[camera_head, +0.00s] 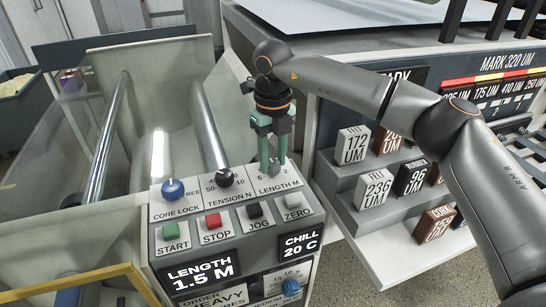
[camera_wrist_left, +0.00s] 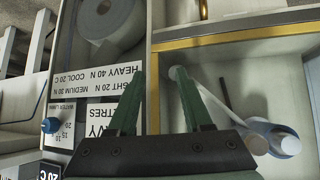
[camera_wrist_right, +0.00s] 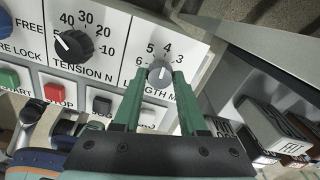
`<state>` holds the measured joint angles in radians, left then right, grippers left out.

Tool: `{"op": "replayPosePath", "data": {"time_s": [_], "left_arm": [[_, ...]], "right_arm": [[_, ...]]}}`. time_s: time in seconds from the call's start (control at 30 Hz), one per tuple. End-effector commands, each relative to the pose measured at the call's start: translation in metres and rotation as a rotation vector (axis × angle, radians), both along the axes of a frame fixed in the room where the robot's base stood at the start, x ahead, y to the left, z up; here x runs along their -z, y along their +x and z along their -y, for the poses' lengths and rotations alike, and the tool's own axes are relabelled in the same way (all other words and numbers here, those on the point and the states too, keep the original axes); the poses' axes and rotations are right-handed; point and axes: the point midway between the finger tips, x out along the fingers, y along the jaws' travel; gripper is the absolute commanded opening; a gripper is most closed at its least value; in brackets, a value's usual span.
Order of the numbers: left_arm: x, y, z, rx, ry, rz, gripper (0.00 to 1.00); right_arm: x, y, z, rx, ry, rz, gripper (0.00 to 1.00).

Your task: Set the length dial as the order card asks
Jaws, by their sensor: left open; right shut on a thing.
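The grey length dial (camera_wrist_right: 160,72) sits on the control panel (camera_head: 240,188) beside the tension dial. My right gripper (camera_head: 268,165) reaches down from above and is shut on the length dial, with a green finger on either side. The dial's numbers curve around it in the right wrist view; its pointer is too small to read surely. The length display (camera_head: 200,275) reads 1.5 M. My left gripper (camera_wrist_left: 162,72) is open and empty.
The blue core lock knob (camera_head: 173,188) and black tension dial (camera_head: 223,178) are left of the length dial. Start, stop, jog and zero buttons lie below, near the zero button (camera_head: 292,201). Labelled blocks stand on steps at right, including the 172 UM block (camera_head: 353,145).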

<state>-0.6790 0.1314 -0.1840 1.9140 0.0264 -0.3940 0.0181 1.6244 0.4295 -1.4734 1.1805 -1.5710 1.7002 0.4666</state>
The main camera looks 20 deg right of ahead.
Motion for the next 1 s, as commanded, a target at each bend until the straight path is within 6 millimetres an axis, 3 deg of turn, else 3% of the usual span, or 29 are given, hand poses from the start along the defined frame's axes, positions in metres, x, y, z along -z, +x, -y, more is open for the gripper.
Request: {"op": "replayPosePath", "data": {"time_s": [0.67,0.7,0.93,1.0], "left_arm": [[0.0003,-0.0001,0.0,0.0,0.0,0.0,0.5],[0.0003,-0.0001,0.0,0.0,0.0,0.0,0.5],[0.0003,-0.0001,0.0,0.0,0.0,0.0,0.5],[0.0003,-0.0001,0.0,0.0,0.0,0.0,0.5]], "right_arm": [[-0.0002,0.0002,0.0002,0.058,-0.001,0.0,0.0],[-0.0002,0.0002,0.0002,0.058,-0.001,0.0,0.46],[-0.0002,0.0002,0.0002,0.057,0.0,0.0,0.72],[-0.0002,0.0002,0.0002,0.057,0.0,0.0,0.72]]}}
